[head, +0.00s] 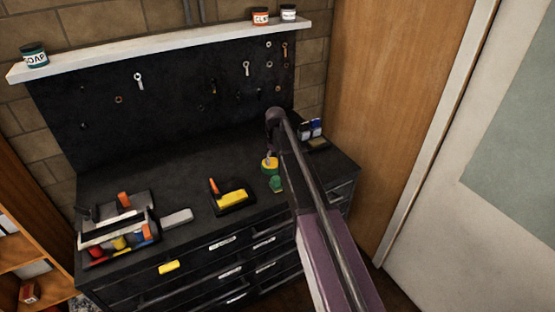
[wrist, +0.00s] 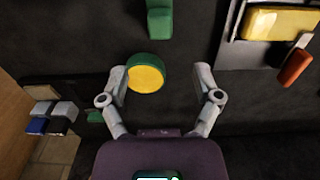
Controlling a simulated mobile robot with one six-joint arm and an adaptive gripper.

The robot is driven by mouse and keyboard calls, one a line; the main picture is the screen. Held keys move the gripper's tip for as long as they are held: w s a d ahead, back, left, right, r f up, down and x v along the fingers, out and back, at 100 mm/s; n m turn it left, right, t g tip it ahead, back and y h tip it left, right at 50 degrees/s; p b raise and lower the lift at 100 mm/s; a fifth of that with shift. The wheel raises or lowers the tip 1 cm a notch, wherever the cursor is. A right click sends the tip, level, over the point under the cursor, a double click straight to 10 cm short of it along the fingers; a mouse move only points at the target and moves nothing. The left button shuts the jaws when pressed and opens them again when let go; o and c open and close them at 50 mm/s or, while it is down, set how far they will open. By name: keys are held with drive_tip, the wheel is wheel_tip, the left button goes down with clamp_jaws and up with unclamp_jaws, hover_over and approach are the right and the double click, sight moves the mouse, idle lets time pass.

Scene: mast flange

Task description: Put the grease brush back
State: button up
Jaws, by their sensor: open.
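I cannot pick out a grease brush for certain. A round green tin with a yellow top (wrist: 147,76) stands on the black bench top. It also shows in the head view (head: 270,166), just left of my arm. My gripper (wrist: 160,82) is open above the bench, with nothing held. The tin shows between its fingers, close to the left one in the wrist view. A green block-like object (wrist: 160,18) lies beyond the tin; it also shows in the head view (head: 277,184). In the head view my arm hides most of the gripper.
A black tray (head: 240,209) holds a yellow block and an orange-handled piece. A tool caddy (head: 150,220) stands at left. Blue-and-white boxes (head: 312,128) sit at the back right. The pegboard (head: 180,105) holds several small tools, with a shelf (head: 170,44) above. Bare bench lies behind the tray.

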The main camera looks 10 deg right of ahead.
drive_tip(key=s+m, duration=0.3)
drive_tip(key=s, duration=2.6)
drive_tip(key=shift+s+d+m, duration=0.15)
drive_tip(key=shift+d+m, duration=0.15)
drive_tip(key=shift+d, duration=0.1)
